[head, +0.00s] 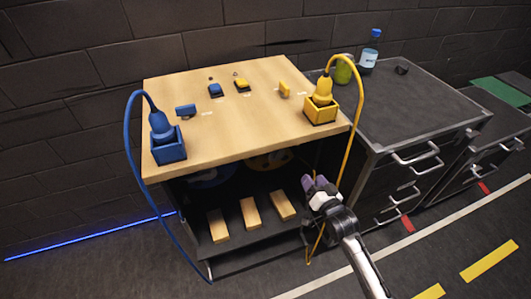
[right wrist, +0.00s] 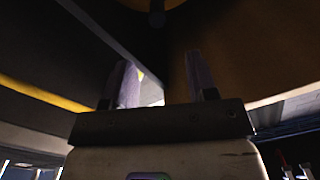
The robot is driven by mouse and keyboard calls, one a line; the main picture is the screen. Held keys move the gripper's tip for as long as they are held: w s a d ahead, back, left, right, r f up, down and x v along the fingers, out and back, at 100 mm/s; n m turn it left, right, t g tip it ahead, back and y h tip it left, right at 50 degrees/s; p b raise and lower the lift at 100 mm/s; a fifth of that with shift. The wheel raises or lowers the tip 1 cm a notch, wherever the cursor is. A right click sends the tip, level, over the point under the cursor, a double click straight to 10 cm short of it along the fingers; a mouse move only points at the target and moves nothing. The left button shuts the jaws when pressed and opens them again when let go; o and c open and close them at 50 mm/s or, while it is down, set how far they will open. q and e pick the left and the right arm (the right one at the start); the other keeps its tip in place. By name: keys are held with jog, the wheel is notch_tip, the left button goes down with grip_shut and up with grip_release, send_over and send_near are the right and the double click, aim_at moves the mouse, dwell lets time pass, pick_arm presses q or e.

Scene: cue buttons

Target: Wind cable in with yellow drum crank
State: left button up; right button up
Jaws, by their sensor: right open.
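The yellow drum (head: 270,160) shows partly under the wooden tabletop, in the dark upper part of the cabinet; its crank cannot be made out. The yellow cable (head: 360,95) arches from the yellow plug (head: 322,90) in its yellow box (head: 320,112) and runs down past the cabinet's right front. My right gripper (head: 318,186) is at the cabinet's right front, below the tabletop, beside the cable. In the right wrist view its fingers (right wrist: 160,85) are apart with nothing clearly between them. A large brown surface (right wrist: 240,50) fills the upper right there, too dark to identify. My left gripper is out of view.
A blue drum (head: 210,178) sits left of the yellow one, with a blue cable (head: 130,130) and blue box (head: 168,148). Several wooden blocks (head: 250,214) lie on the lower shelf. Small blue and yellow pieces are on the tabletop (head: 235,125). A dark drawer cabinet (head: 420,110) stands right.

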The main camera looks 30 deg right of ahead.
aim_at(297, 152)
jog(key=shift+n, duration=0.9)
jog(key=w+b, duration=0.1)
jog(key=w, duration=0.3)
jog(key=w+d+b, duration=0.1)
jog(key=w+b, duration=0.1)
jog(key=w, duration=0.2)
jog(key=w+d+b, duration=0.1)
jog(key=w+b, duration=0.1)
jog(key=w, duration=0.2)
jog(key=shift+w, duration=0.7)
jog(key=shift+c, duration=0.2)
jog(key=c, duration=0.6)
grip_shut()
